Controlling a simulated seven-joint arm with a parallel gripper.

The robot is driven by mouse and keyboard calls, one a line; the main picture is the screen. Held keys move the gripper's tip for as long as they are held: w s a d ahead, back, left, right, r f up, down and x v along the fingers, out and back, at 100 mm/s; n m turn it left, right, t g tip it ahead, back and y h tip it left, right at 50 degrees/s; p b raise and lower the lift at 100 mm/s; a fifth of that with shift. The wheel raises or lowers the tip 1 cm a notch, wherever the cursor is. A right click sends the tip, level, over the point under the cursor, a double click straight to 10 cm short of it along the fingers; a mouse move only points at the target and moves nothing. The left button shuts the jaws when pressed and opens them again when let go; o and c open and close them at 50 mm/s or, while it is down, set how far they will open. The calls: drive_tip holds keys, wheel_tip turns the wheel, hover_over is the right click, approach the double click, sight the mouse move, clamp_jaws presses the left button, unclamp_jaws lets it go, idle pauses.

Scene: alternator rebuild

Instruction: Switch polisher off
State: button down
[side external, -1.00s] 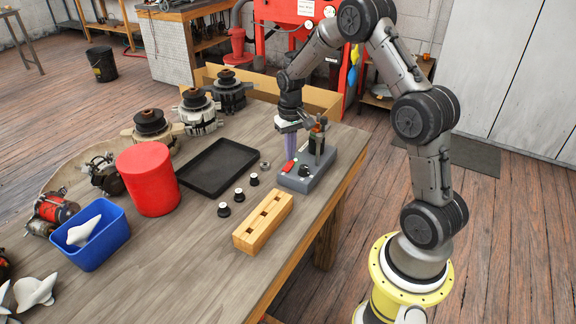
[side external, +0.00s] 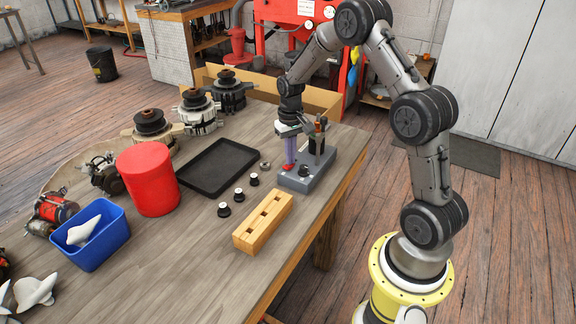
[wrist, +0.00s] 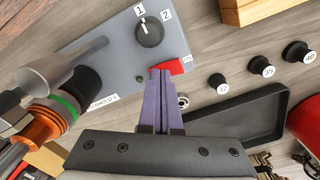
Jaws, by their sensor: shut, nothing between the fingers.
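The polisher is a grey box (side external: 309,180) near the table's right edge, with a dark knob (side external: 304,171) and an upright spindle unit (side external: 318,142). In the wrist view the knob (wrist: 150,31) stands between marks 1 and 2.
The spindle unit (wrist: 62,108) stands close to my gripper. A black tray (side external: 217,166), several black numbered knobs (side external: 239,195) and a wooden block with slots (side external: 263,222) lie nearby. A red canister (side external: 150,180) and a blue bin (side external: 97,240) stand farther left.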

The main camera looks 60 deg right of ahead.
wheel_tip(320, 180, up, 7)
idle(0.9)
drive_tip(key=s+a+r+n+t, duration=0.2)
drive_tip(key=s+a+r, duration=0.1)
drive_tip(key=a+r, duration=0.5)
drive_tip(key=s+a+r+n+t, duration=0.15)
drive_tip(key=s+a+r, duration=0.3)
drive_tip(key=r, duration=0.55)
drive_tip(key=s+a+f+n+t, duration=0.1)
drive_tip(key=s+a, duration=0.2)
drive_tip(key=s, duration=0.5)
drive_tip(key=s+a+f+n+t, duration=0.1)
drive_tip(key=s+a+f, duration=0.1)
drive_tip(key=s, duration=0.6)
drive_tip(key=shift+s+a+f, duration=0.15)
drive_tip(key=shift+a+f, duration=0.1)
drive_tip(key=shift+a, duration=0.6)
